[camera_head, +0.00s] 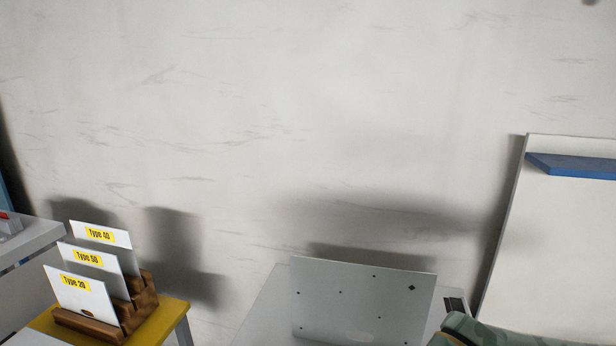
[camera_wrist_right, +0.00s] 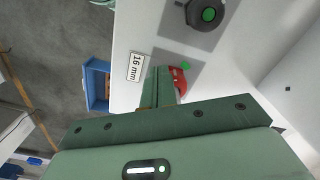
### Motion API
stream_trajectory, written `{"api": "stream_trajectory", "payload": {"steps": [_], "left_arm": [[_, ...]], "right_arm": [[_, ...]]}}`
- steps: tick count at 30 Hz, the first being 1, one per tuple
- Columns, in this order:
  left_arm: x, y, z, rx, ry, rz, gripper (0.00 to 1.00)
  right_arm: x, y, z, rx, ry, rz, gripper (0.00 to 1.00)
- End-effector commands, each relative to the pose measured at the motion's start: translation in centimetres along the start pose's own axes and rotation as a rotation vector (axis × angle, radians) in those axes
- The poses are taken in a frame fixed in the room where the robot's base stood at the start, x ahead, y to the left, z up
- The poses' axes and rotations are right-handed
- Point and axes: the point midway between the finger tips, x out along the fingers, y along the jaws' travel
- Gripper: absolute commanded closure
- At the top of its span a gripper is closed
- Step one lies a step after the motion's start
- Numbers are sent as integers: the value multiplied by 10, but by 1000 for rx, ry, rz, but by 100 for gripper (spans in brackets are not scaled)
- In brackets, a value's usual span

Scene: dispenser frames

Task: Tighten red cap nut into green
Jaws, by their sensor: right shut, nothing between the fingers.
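In the right wrist view, my right gripper (camera_wrist_right: 158,88) is shut and empty, its green fingers pointing toward the white panel. A red piece (camera_wrist_right: 181,83), which may be the red cap nut, shows right beside the fingers and is partly hidden by them. I cannot tell whether they touch. A small green mark (camera_wrist_right: 186,65) lies just above the red piece. A black knob with a green centre (camera_wrist_right: 208,15) sits on the panel near the top edge. My left gripper is not in view, and the head view shows neither the nut nor either gripper's fingers.
The white panel carries a "16 mm" label (camera_wrist_right: 136,67). A blue bin (camera_wrist_right: 96,84) lies left of it. The head view shows a grey plate with dark holes (camera_head: 362,300), card holders on a yellow table (camera_head: 174,310), and a white board with a blue shelf (camera_head: 572,166) at right.

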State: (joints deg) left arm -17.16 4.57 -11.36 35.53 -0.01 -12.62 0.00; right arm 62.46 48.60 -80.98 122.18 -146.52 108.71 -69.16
Motion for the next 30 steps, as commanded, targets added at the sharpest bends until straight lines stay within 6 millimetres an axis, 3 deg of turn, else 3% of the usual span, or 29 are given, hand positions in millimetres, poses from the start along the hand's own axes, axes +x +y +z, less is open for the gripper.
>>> {"api": "stream_trajectory", "payload": {"steps": [30], "left_arm": [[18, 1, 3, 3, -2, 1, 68]], "right_arm": [[0, -23, 0, 1, 1, -2, 100]]}}
